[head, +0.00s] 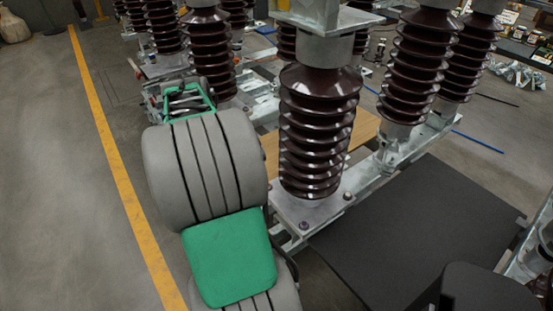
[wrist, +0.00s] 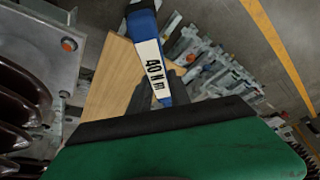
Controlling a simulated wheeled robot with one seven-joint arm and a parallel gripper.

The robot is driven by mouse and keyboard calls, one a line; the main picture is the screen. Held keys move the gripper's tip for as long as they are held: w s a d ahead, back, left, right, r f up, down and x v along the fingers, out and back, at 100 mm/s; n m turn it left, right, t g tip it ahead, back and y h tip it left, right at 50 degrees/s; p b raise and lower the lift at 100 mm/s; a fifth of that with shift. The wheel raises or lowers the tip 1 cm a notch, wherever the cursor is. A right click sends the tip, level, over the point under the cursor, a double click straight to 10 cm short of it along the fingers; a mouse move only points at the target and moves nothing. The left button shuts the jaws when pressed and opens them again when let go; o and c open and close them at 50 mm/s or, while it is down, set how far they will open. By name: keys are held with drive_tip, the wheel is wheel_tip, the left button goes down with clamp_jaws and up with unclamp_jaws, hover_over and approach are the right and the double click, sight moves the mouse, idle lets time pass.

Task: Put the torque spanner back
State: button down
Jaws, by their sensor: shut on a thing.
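The torque spanner (wrist: 149,58) shows in the wrist view as a blue handle with a white label reading "40 N m". My gripper (wrist: 163,88) is shut on this handle, its dark fingers on either side. The spanner's upper end runs out of the top of the wrist view, so its head is hidden there. In the head view my arm reaches forward on the left, and my gripper (head: 188,100) is partly hidden behind its own wrist. I cannot make out the spanner clearly in the head view. No holder for the spanner can be told for sure.
Brown ribbed insulators (head: 320,130) stand on galvanised frames (head: 310,212) just right of my arm. A wooden board (head: 365,130) lies behind the nearest one. A dark mat (head: 425,235) covers floor at right. Floor left of the yellow line (head: 115,165) is clear.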

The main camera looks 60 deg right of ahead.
drive_tip(key=s+d+f+m+g+b, duration=0.2)
drive_tip(key=s+d+f+m, duration=0.3)
drive_tip(key=s+d, duration=0.6)
drive_tip(key=w+d+f+p, duration=0.1)
drive_tip(key=d+f, duration=0.1)
drive_tip(key=d, duration=0.2)
drive_tip(key=w+d+f+p, duration=0.1)
drive_tip(key=w+d+f, duration=0.1)
drive_tip(key=d+f, duration=0.1)
drive_tip(key=w+d+f+p, duration=0.1)
drive_tip(key=w+d+f, duration=0.1)
drive_tip(key=d, duration=0.3)
drive_tip(key=shift+f, duration=0.75)
drive_tip(key=shift+w+d+f, duration=0.15)
drive_tip(key=shift+d+f, duration=0.05)
wheel_tip(320, 180, down, 3)
drive_tip(key=shift+d+f+p, duration=0.15)
drive_tip(key=shift+p, duration=0.45)
drive_tip(key=shift+f, duration=0.1)
